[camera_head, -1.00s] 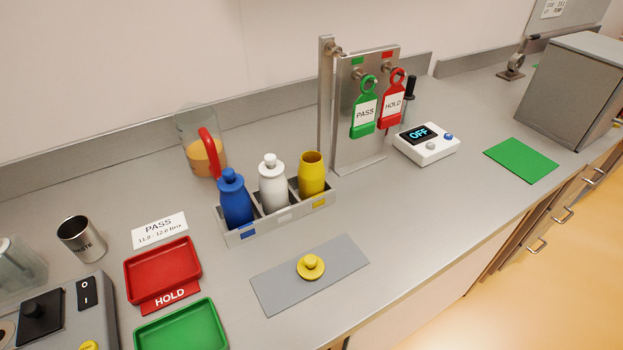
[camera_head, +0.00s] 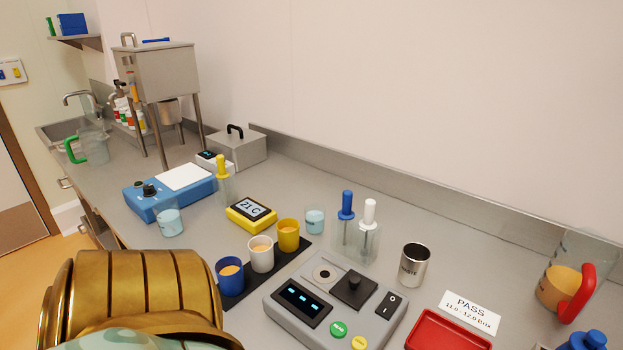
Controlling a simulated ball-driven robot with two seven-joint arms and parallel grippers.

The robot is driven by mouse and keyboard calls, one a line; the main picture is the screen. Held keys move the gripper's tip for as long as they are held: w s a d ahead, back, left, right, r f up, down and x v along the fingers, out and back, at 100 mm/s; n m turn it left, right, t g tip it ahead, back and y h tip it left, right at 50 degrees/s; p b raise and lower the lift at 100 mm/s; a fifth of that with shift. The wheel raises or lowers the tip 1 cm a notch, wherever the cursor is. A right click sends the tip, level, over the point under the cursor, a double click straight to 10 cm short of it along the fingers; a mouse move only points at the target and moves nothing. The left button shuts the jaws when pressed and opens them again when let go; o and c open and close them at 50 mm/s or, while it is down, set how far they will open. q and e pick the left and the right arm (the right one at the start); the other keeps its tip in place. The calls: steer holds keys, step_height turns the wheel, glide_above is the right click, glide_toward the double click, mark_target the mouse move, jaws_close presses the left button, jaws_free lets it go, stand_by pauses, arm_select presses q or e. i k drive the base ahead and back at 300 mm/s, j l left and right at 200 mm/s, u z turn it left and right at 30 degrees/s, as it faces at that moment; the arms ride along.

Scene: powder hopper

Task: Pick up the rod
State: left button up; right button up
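Several rod-like tools with coloured handles stand in clear holders on the bench. A yellow-handled rod (camera_head: 221,167) stands upright in a clear container left of centre, behind the yellow thermometer display. A blue-handled rod (camera_head: 347,203) and a white-handled rod (camera_head: 369,212) stand side by side in a clear holder right of centre. I cannot tell which one the task means. A gold, banded arm part of mine fills the lower left. Neither of my grippers is in view.
Blue, white and yellow cups (camera_head: 262,254) stand on a dark strip. A grey instrument (camera_head: 290,325) is at front centre, with a steel waste cup (camera_head: 415,265) to its right. A blue device (camera_head: 170,192) and a steel hopper (camera_head: 155,72) stand further left. Bare bench lies along the back wall.

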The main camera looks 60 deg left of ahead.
mark_target(345, 214)
steer(key=u, duration=1.65)
